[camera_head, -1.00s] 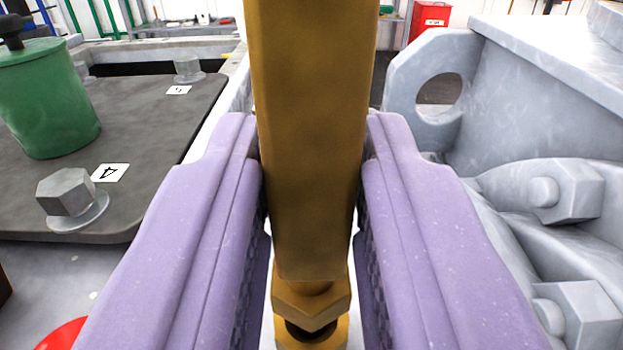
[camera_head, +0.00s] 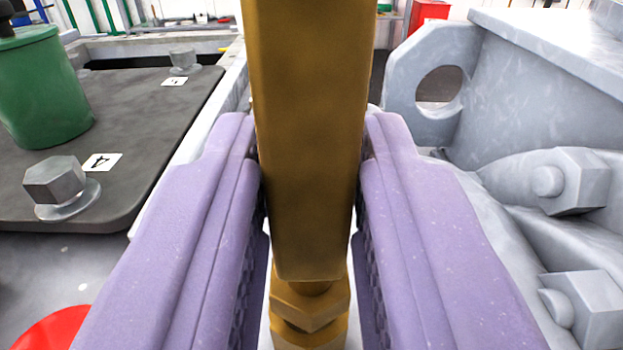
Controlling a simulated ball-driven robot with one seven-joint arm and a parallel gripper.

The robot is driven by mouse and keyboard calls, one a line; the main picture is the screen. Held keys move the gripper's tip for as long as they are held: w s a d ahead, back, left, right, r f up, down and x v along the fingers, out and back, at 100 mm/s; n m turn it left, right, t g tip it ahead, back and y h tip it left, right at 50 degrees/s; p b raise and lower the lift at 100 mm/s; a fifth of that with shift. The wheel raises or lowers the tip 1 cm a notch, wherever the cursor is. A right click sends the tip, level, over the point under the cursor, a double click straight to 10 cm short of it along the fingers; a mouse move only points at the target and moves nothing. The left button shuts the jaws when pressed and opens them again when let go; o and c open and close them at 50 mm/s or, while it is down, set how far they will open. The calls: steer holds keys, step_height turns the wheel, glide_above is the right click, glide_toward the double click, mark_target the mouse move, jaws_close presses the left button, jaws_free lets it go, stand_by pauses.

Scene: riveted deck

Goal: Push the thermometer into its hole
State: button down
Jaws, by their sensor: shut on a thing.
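The brass thermometer (camera_head: 305,130) stands upright in the middle of the view, its top running out of the frame. My gripper (camera_head: 311,190) has its two purple fingers on either side of the brass body and is shut on it. Below the flat body is a narrower neck and a brass hex fitting (camera_head: 309,305) at the bottom edge. The hole is not visible, and I cannot tell whether the thermometer's lower end is in it.
At left a dark plate (camera_head: 120,140) carries a hex bolt (camera_head: 55,182), numbered labels and a green pot (camera_head: 45,90). A red round thing (camera_head: 50,332) lies lower left. At right stands grey machinery with a holed lug (camera_head: 430,80) and large bolts (camera_head: 575,180), close beside my gripper.

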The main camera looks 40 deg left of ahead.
steer(key=shift+f, duration=0.4)
steer(key=c, duration=0.8)
jaws_free()
steer(key=shift+f, duration=0.1)
steer(key=p+v, duration=0.3)
steer(key=v, duration=0.5)
steer(key=shift+w, duration=0.1)
